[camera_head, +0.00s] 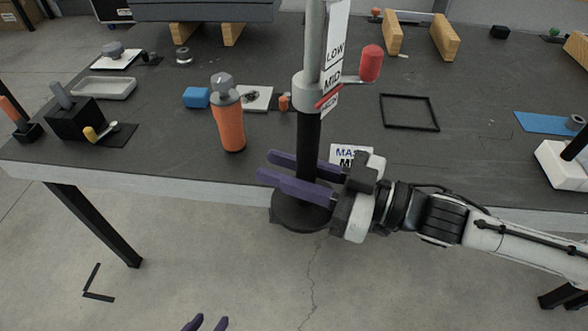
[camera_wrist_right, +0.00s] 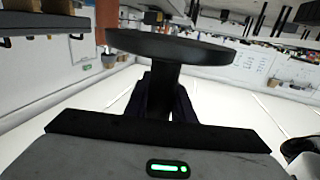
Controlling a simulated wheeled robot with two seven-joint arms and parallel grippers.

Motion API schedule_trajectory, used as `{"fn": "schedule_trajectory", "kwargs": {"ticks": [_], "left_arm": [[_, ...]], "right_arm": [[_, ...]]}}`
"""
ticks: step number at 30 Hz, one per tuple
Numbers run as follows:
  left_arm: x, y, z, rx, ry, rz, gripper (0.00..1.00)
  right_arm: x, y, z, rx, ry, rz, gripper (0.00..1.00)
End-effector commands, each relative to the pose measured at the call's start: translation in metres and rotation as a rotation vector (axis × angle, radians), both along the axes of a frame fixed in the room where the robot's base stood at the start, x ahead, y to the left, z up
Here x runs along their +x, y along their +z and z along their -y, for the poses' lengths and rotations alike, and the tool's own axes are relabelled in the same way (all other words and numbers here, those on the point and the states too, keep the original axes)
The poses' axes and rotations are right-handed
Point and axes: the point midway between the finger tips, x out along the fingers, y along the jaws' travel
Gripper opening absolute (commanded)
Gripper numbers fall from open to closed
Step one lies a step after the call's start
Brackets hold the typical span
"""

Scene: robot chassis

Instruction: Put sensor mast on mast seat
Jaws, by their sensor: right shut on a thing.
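The sensor mast (camera_head: 308,140) stands upright in the head view, with a black lower pole, a grey upper part, a red knob and a LOW/MID label plate. Its round black base (camera_head: 300,213) hangs in front of the table's front edge. My right gripper (camera_head: 300,180) is shut around the black pole just above the base. The wide disc of the base (camera_wrist_right: 170,46) and the pole (camera_wrist_right: 160,90) also show in the right wrist view. My left gripper (camera_head: 206,323) shows only its purple fingertips at the bottom, apart and empty. I cannot make out the mast seat; the mast's top is cut off.
The dark table (camera_head: 460,150) holds an orange bottle (camera_head: 229,120), a blue block (camera_head: 196,97), a grey tray (camera_head: 104,88) and a black square frame (camera_head: 409,112). A partly hidden MAST sign (camera_head: 345,152) is behind my gripper. A grey chassis (camera_head: 205,11) rests on wooden blocks at the back.

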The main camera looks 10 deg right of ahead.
Motion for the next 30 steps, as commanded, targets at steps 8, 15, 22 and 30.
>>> {"fn": "schedule_trajectory", "kwargs": {"ticks": [8, 15, 22, 30], "left_arm": [[0.0, 0.0, 0.0, 0.0, 0.0, 0.0, 0.37], [0.0, 0.0, 0.0, 0.0, 0.0, -0.001, 0.37], [0.0, 0.0, 0.0, 0.0, 0.0, -0.001, 0.37], [0.0, 0.0, 0.0, 0.0, 0.0, -0.001, 0.37]], "right_arm": [[0.003, 0.004, -0.005, 0.0, 0.039, 0.005, 0.0], [0.002, 0.005, -0.002, -0.002, 0.095, 0.011, 0.0], [0.001, 0.005, 0.009, -0.004, 0.205, 0.011, 0.0], [-0.004, 0.004, 0.022, -0.001, 0.369, 0.005, 0.0]]}}
